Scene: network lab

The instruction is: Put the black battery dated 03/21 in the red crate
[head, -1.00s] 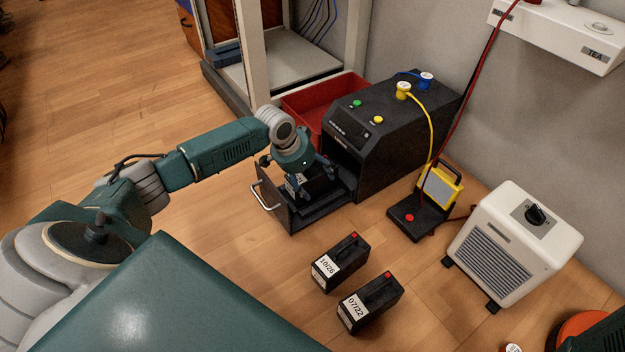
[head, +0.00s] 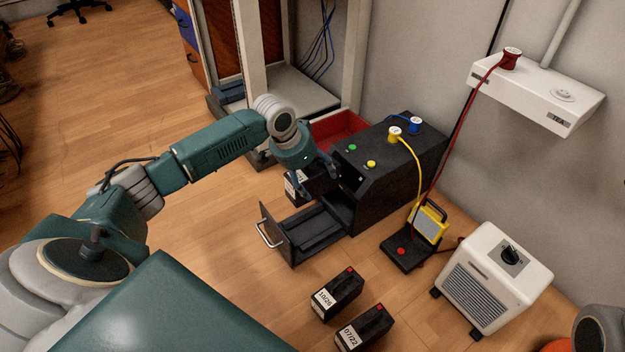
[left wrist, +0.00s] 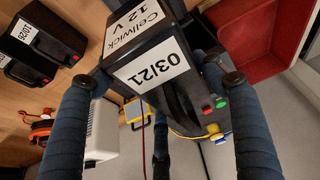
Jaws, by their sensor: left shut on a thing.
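The black battery dated 03/21 (head: 297,190) is in my left gripper (head: 318,178), beyond the open drawer and left of the black machine. In the left wrist view the battery (left wrist: 152,62) shows its white labels "03/21" and "Cellwick 12 V" close up between the fingers of the gripper (left wrist: 163,85). The fingers are shut on it. The red crate (head: 338,126) stands on the floor behind the machine, partly hidden by it and by my arm. The crate (left wrist: 262,50) also shows at upper right in the left wrist view. My right gripper is not in view.
The machine (head: 395,165) has its drawer (head: 305,238) pulled out and empty. Two other black batteries, 10/26 (head: 338,295) and 07/22 (head: 366,328), stand on the floor in front. A rack (head: 245,60) rises behind the crate. A white heater (head: 495,275) stands at right.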

